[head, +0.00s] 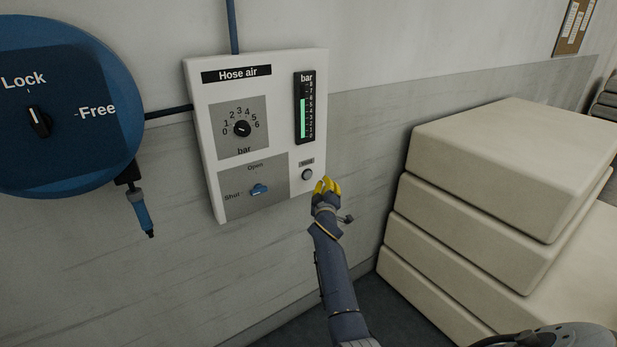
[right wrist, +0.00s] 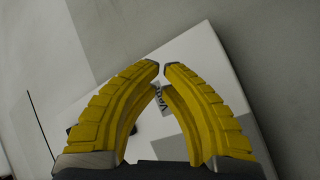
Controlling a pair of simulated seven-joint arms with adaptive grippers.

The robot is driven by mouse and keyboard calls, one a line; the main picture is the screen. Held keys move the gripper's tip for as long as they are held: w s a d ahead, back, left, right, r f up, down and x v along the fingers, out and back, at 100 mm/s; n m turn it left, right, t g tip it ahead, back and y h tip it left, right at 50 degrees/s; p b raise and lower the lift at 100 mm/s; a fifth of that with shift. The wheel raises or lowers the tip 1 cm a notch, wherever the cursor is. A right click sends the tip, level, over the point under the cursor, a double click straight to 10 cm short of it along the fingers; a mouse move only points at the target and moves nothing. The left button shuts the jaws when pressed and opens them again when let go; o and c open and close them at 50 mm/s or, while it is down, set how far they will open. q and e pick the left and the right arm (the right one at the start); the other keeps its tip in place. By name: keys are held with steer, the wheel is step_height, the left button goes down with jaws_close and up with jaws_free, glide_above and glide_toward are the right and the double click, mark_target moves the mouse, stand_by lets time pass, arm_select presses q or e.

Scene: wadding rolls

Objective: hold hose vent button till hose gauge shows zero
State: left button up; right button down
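The white hose air panel (head: 200,130) hangs on the wall. Its hose gauge (head: 303,108), marked bar, shows a green column reaching up to roughly 5 or 6. The round grey vent button (head: 307,174) sits below the gauge under a small label. My right gripper (head: 325,184) is just right of and below the button, near the panel's edge; contact cannot be made out. In the right wrist view its yellow fingers (right wrist: 162,67) are nearly tip to tip with nothing between them. The vent label (right wrist: 157,98) shows behind them; the button is hidden there. My left gripper is out of view.
The panel also has a black pressure dial (head: 242,128) and a blue valve handle (head: 259,190) lying roughly sideways, towards Shut. A blue hose reel (head: 70,165) with a Lock/Free knob (head: 40,121) is at left. Cream wadding slabs (head: 470,230) are stacked at right.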

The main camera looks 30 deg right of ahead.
steer(key=shift+w+a, duration=0.15)
steer(key=shift+w, duration=0.9)
steer(key=shift+w+a, duration=0.1)
steer(key=shift+w, duration=0.95)
steer(key=shift+w, duration=0.15)
steer(key=shift+w, duration=0.3)
steer(key=shift+w, duration=0.45)
stand_by(2.2)
stand_by(0.8)
steer(key=shift+s, duration=0.85)
steer(key=shift+s, duration=0.15)
steer(key=shift+s+d, duration=0.2)
steer(key=shift+s, duration=2.2)
